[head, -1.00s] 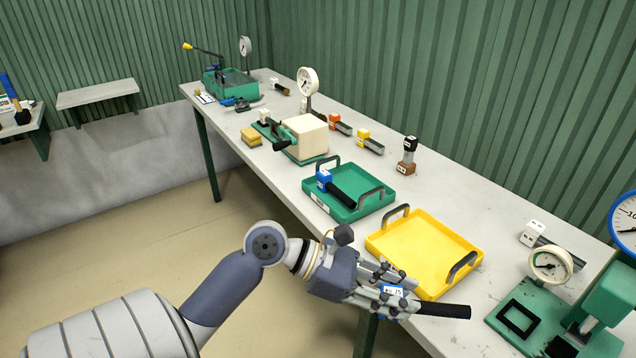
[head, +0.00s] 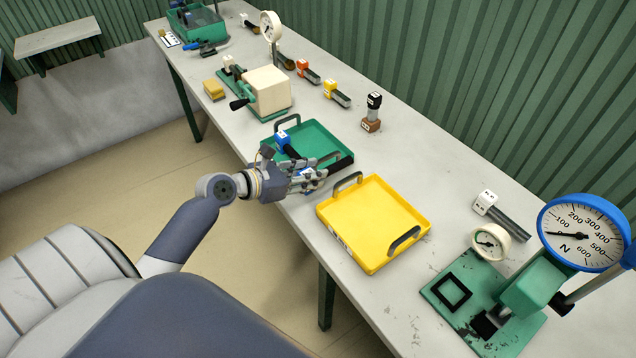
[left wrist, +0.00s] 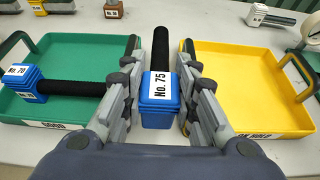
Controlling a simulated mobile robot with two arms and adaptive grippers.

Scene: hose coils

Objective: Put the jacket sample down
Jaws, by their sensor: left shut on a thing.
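My left gripper (head: 318,174) is shut on the jacket sample (left wrist: 158,95), a blue block labelled No. 75 with a black rod. The rod (head: 342,164) points away from my wrist. In the left wrist view the sample shows between the green tray (left wrist: 62,50) and the yellow tray (left wrist: 235,85). In the head view the gripper overlaps the near right side of the green tray (head: 318,139). The yellow tray (head: 372,220) is empty; its label seems to read ON HOLD. The green tray's label reads GOOD. My right gripper is not in view.
Another blue sample (left wrist: 30,84), No. 70, lies in the green tray. A force gauge (head: 583,234) on a green press stands at the right. A white-capped sample (head: 487,201) lies near it. Orange, yellow and black-capped samples sit along the back.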

